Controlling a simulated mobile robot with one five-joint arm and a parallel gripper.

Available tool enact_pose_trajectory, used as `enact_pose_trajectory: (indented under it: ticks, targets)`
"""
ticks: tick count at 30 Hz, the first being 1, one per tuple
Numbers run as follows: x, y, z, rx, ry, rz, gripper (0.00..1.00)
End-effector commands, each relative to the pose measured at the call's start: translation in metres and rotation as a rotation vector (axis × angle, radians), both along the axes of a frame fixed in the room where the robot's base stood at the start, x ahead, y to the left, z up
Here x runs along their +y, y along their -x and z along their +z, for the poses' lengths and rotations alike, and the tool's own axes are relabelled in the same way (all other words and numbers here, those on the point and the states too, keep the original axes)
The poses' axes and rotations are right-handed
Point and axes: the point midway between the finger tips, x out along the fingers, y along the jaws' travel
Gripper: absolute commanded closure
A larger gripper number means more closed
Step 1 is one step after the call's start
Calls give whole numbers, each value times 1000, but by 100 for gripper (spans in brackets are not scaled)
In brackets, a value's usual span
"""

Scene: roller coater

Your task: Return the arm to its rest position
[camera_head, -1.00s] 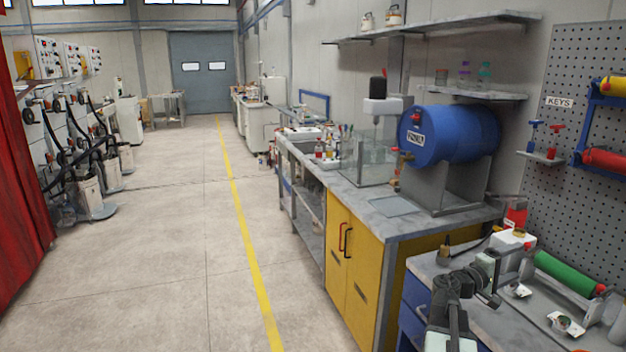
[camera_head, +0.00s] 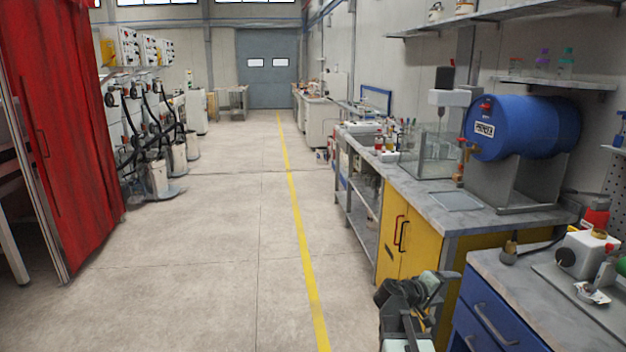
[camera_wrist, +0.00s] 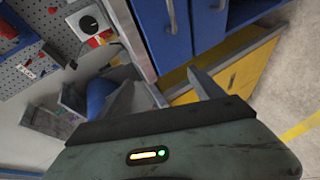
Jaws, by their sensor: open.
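My gripper (camera_wrist: 165,92) shows in the wrist view with its two fingers apart and nothing between them. The wrist view is tilted, with a blue drawer front and a yellow cabinet beyond the fingers. In the head view my arm (camera_head: 405,315) is folded low at the bottom, in front of the yellow cabinet (camera_head: 408,245) and left of the blue drawer unit (camera_head: 490,320). The fingertips are hard to make out there. I cannot tell how far the arm is from the furniture.
The grey bench (camera_head: 560,290) at the right bears a white roller machine (camera_head: 588,256). A blue drum (camera_head: 525,128) lies on a stand behind. A red curtain (camera_head: 70,130) hangs at the left. The floor around the yellow line (camera_head: 305,240) is clear.

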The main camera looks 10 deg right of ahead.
Motion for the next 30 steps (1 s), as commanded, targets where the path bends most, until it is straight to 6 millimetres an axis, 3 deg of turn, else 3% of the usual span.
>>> enact_pose_trajectory:
  ticks: [1, 6, 12, 16, 19, 21, 30]
  targets:
    - [36, -2, -33, -2, -97, 12, 23]
    - [146, 10, -115, 47, -463, 1, 23]
    - [242, 46, -169, 161, -813, -48, 23]
    - [291, 77, -185, 257, -1035, -105, 23]
    - [325, 102, -188, 353, -1187, -150, 23]
    - [322, 105, -156, 361, -1180, -161, 23]
    - [321, 103, -68, 357, -1178, -159, 23]
